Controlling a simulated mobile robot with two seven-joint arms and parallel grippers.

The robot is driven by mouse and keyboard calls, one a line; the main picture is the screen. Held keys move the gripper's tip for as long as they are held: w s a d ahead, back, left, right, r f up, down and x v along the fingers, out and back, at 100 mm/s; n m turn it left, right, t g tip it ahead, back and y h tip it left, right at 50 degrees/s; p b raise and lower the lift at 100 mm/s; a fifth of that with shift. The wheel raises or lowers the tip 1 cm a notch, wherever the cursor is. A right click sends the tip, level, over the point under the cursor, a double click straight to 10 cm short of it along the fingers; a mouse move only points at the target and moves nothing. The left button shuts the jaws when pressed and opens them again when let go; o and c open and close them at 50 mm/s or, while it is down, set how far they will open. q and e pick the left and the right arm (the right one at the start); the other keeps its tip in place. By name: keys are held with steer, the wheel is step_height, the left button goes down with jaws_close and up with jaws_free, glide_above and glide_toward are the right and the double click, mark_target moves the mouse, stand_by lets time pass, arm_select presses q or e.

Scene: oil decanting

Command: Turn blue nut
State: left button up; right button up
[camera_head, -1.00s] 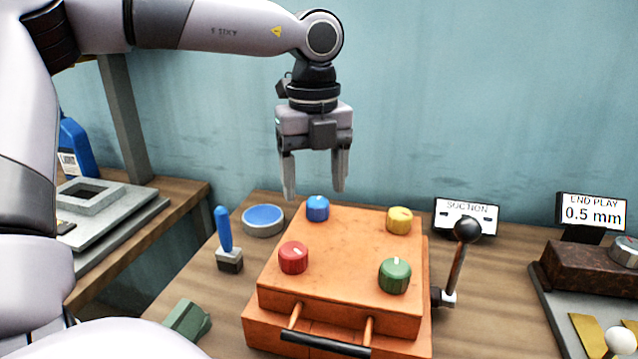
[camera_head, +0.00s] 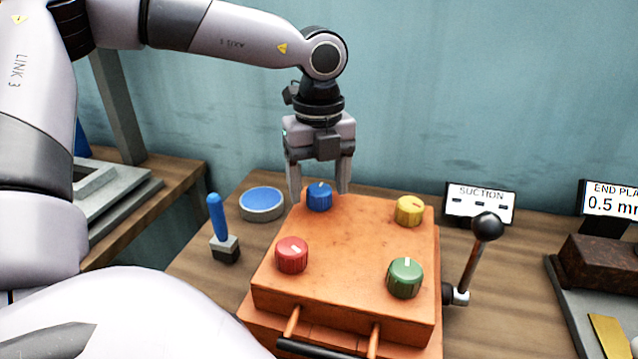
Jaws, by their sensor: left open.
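The blue nut (camera_head: 319,197) is a round ribbed knob with a pale mark on top. It sits at the back left corner of the orange box (camera_head: 345,243). My left gripper (camera_head: 319,190) points straight down over it, open, with one finger on each side of the nut in the picture. The fingertips are about level with the nut's top in the view; whether they touch it I cannot tell. My right gripper does not show.
A yellow knob (camera_head: 410,211), red knob (camera_head: 291,255) and green knob (camera_head: 405,278) share the box top. A black-balled lever (camera_head: 471,262) stands at the right. A blue-handled tool (camera_head: 219,225) and a round blue-topped dish (camera_head: 262,203) stand at the left. A suction sign (camera_head: 480,203) is behind.

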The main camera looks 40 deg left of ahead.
arm_select(q)
steer(key=shift+f, duration=0.4)
steer(key=c, duration=1.1)
steer(key=shift+o, duration=0.2)
